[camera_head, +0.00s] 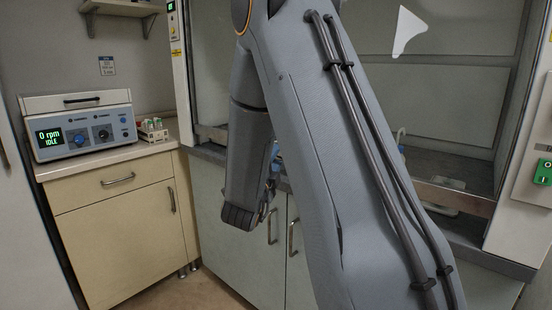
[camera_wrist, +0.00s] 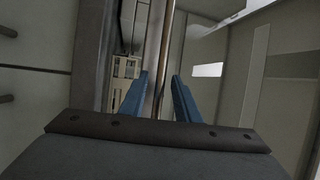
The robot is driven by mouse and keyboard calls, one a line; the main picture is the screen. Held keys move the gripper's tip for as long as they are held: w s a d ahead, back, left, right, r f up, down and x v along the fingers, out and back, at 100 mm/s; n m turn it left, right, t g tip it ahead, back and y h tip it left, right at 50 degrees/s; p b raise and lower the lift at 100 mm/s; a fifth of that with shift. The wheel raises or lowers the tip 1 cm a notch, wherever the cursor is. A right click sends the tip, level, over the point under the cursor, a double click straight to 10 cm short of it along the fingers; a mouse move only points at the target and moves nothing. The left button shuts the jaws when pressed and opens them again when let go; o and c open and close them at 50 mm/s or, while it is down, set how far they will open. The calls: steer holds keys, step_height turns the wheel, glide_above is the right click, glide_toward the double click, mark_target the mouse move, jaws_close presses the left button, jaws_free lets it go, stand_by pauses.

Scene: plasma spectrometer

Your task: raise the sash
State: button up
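The fume hood sash is a large clear pane (camera_head: 452,100) across the hood front in the head view. Its metal lower rail (camera_head: 456,198) sits low, a little above the hood's sill. My arm hides the middle of it. In the wrist view a long shiny metal bar (camera_wrist: 164,62), apparently the sash rail or its handle, runs from the top edge down between my fingers. My gripper (camera_wrist: 160,95) has its two blue fingers apart, one on each side of the bar, with gaps showing. Contact farther in is hidden. In the head view my fingers are mostly behind my arm.
A centrifuge (camera_head: 82,125) reading 0 rpm and a tube rack (camera_head: 152,129) stand on the beige cabinet (camera_head: 125,216) at left. Hood cabinet doors with handles (camera_head: 292,238) lie below the sill. A green switch box (camera_head: 543,172) is at the right.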

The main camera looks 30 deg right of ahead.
jaws_close()
steer(key=shift+r, duration=0.1)
step_height(320, 180, up, 54)
steer(key=p, duration=1.7)
steer(key=shift+p, duration=0.35)
steer(key=shift+f, duration=0.2)
jaws_free()
